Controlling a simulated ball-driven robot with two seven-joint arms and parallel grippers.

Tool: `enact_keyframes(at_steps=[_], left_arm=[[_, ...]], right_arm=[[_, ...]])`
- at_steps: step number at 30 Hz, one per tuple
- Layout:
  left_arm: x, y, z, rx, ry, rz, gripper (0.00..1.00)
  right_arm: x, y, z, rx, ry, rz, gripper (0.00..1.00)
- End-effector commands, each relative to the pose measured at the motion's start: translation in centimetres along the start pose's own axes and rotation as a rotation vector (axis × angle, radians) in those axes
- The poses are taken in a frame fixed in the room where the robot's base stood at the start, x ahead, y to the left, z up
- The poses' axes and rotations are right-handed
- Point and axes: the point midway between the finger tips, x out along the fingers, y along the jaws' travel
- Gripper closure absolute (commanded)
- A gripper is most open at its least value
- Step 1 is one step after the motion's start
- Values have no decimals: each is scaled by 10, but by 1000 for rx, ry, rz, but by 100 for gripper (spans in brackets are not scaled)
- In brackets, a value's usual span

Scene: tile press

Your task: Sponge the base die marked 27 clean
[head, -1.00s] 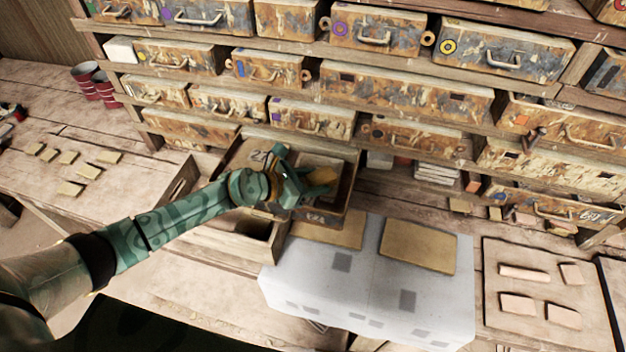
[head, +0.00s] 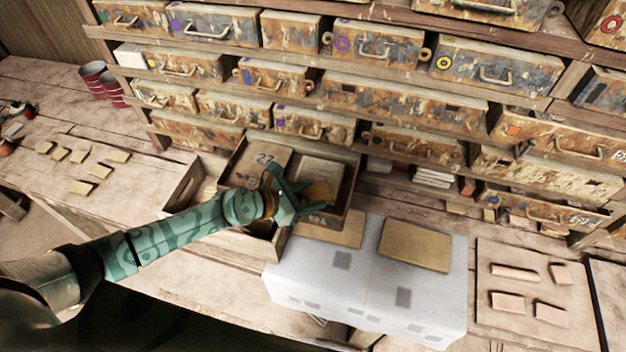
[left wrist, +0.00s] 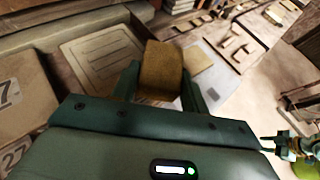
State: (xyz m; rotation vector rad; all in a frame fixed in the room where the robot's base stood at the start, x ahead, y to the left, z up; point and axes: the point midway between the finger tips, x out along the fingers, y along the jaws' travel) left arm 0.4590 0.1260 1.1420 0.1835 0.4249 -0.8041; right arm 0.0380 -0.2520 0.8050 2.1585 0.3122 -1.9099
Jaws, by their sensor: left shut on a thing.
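The die marked 27 (head: 262,158) is a brown block in the left part of an open wooden drawer; its number also shows at the left edge of the left wrist view (left wrist: 22,92). A paler plate with a framed, lined face (head: 320,171) lies to its right in the drawer. My left gripper (head: 302,197) is shut on a yellow-brown sponge (head: 319,192), held over the drawer's front right, apart from the 27 face. The sponge (left wrist: 161,70) shows between the fingers in the left wrist view. My right gripper (left wrist: 268,144) is small at that view's right edge, its fingers apart and empty.
The open drawer (head: 347,197) juts from a rack of worn drawers. In front lie a pale spotted sheet (head: 360,282) and tan slabs (head: 415,244). A board with clay pieces (head: 528,275) is at right. Small tiles (head: 82,187) and red cups (head: 95,78) are at left.

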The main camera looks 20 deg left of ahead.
Motion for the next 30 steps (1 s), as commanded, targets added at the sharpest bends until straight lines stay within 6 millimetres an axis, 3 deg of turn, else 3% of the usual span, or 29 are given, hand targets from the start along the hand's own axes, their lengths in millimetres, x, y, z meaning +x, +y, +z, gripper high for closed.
enact_keyframes(at_steps=[15,30], left_arm=[[-41,-45,-18,0,2,-1,75],[-75,-83,-36,0,0,0,75]], right_arm=[[-29,1,-4,0,1,0,64],[-40,2,-5,0,1,0,64]])
